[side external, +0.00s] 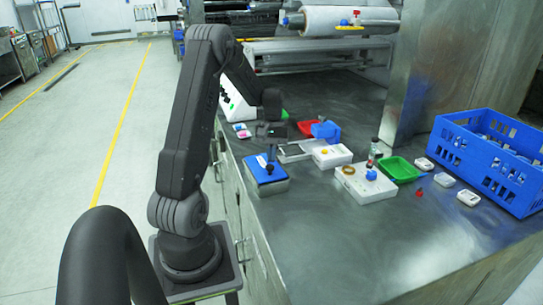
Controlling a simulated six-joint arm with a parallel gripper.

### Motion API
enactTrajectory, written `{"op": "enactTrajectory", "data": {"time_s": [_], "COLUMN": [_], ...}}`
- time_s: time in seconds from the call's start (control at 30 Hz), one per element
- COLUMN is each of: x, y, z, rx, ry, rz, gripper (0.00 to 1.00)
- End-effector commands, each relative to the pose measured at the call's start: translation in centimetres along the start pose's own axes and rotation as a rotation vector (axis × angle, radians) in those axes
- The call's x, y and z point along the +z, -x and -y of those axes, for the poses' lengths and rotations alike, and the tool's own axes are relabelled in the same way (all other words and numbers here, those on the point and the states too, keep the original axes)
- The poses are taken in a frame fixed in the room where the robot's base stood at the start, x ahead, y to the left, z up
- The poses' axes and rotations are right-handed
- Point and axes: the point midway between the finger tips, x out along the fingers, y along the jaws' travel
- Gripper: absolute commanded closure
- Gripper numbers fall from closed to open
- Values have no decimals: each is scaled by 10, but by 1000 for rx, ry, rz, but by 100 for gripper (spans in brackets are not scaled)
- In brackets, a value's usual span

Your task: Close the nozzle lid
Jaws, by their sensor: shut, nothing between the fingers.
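My gripper (271,152) points down over the box with the blue top (263,175), near the bench's left edge. Its fingers are shut and empty. They are small and dark here, and I cannot tell whether they touch the box. To the right, a white box (352,190) carries a blue round part (371,175), a brown ring (348,170) and a slim dark upright part (373,152). I cannot make out for sure which part is the nozzle lid, or whether it is open.
A white box with a yellow button (331,156) stands between them. A green tray (399,170), red tray (305,128), blue bin (326,131) and small white items (468,198) lie around. A blue crate (468,154) stands right. The front of the metal bench (350,250) is clear.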

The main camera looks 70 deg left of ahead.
Motion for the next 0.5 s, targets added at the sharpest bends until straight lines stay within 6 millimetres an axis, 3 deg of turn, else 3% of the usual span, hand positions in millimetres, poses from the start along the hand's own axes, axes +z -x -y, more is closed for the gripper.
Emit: {"op": "enactTrajectory", "data": {"time_s": [0.5], "x": [11], "y": [-4], "z": [-4], "rx": [-1], "ry": [-2], "rz": [1], "gripper": [100]}}
